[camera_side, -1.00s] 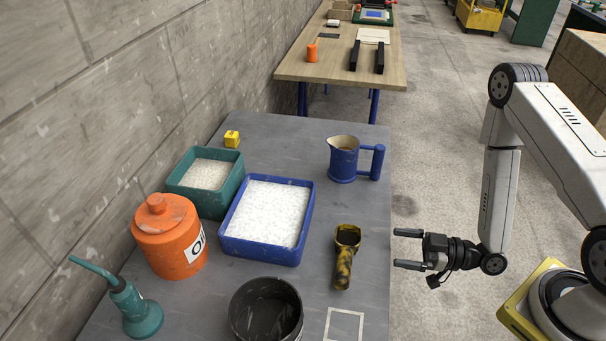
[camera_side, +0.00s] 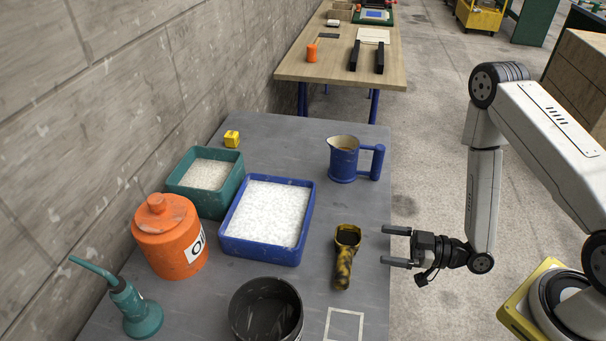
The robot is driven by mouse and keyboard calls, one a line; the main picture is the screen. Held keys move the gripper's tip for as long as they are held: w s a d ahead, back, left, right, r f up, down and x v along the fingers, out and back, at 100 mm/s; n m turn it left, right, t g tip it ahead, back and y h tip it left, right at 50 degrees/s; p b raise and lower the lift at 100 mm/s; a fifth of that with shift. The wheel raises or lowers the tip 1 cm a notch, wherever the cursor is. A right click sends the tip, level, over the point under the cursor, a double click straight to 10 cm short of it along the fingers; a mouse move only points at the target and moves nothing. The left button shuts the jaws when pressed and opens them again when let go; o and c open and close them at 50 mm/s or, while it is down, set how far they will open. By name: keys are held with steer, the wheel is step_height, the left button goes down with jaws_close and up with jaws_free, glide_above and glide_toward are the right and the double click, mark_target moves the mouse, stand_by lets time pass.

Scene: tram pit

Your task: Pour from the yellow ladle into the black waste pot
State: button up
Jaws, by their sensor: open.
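The yellow ladle (camera_side: 344,260) lies on the grey table with its cup end away from the camera and its mottled yellow-and-black handle toward it. Dark contents show in its cup. The black waste pot (camera_side: 266,312) stands at the near edge of the view, left of and nearer than the ladle; its inside looks dark. My gripper (camera_side: 388,247) is open and empty, just right of the ladle at the table's right edge, its fingers pointing left toward it. The fingers are apart from the ladle.
A blue tray (camera_side: 228,248) and a green tray (camera_side: 208,207) of white granules stand left of the ladle. A blue jug (camera_side: 342,165) stands behind it. An orange oil can (camera_side: 168,240), a teal oiler (camera_side: 137,312) and a yellow cube (camera_side: 231,138) are further left. A white square outline (camera_side: 344,311) marks bare table nearby.

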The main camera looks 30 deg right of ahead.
mark_target(365, 249)
steer(key=shift+a, duration=0.1)
steer(key=shift+x, duration=2.55)
steer(key=shift+w, duration=0.1)
steer(key=c, duration=1)
steer(key=shift+c, duration=0.2)
steer(key=shift+r, duration=0.25)
step_height(365, 249, up, 10)
steer(key=shift+f, duration=0.2)
